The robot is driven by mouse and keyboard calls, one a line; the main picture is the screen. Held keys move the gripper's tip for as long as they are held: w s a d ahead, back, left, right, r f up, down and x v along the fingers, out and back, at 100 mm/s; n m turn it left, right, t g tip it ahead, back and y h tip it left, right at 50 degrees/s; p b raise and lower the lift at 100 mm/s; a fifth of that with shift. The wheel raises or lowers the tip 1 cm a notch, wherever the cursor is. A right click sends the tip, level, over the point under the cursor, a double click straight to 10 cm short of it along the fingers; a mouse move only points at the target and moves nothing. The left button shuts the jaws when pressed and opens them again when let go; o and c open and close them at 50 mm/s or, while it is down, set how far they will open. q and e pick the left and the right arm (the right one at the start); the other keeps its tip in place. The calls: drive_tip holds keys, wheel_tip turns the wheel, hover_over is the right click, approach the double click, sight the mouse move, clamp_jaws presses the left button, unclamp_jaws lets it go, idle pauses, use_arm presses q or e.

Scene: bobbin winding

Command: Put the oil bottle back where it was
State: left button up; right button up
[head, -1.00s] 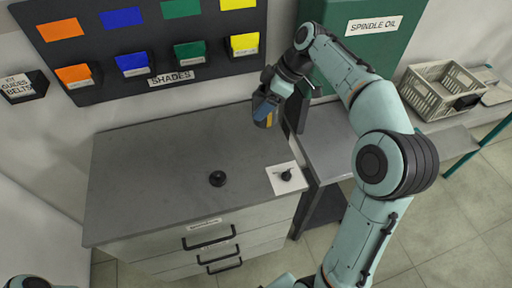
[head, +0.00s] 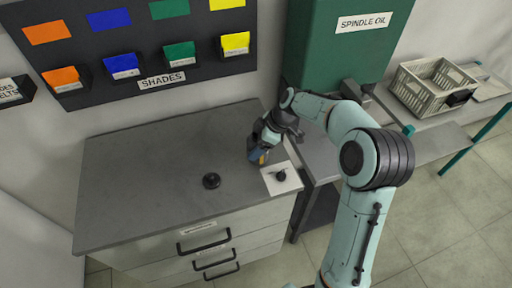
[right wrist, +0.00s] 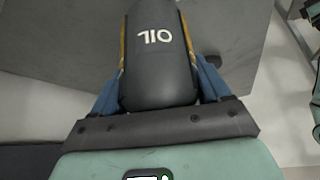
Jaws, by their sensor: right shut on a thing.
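The oil bottle (right wrist: 160,60) is dark grey with white "OIL" lettering. In the right wrist view it sits between the blue fingers of my right gripper (right wrist: 160,85), which is shut on it. In the head view my right gripper (head: 260,148) is low by the right side of the grey cabinet top, just behind a white square pad (head: 283,179) with a small black part on it. The bottle is mostly hidden there by the gripper, and I cannot tell whether it touches the top. My left gripper is not in view.
A round black piece (head: 211,181) stands on the cabinet top (head: 150,170), whose left part is clear. A green spindle oil cabinet (head: 320,50) stands behind right. A shades board (head: 140,45) with coloured bins is on the wall. A crate (head: 435,85) sits on the right bench.

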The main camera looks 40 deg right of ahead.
drive_tip(key=shift+f, duration=0.9)
drive_tip(key=shift+f, duration=0.2)
drive_tip(key=o, duration=1.5)
drive_tip(key=shift+s, duration=0.1)
drive_tip(key=shift+c, duration=0.2)
drive_tip(key=shift+r, duration=0.3)
drive_tip(key=v, duration=1.2)
drive_tip(key=shift+f, duration=0.15)
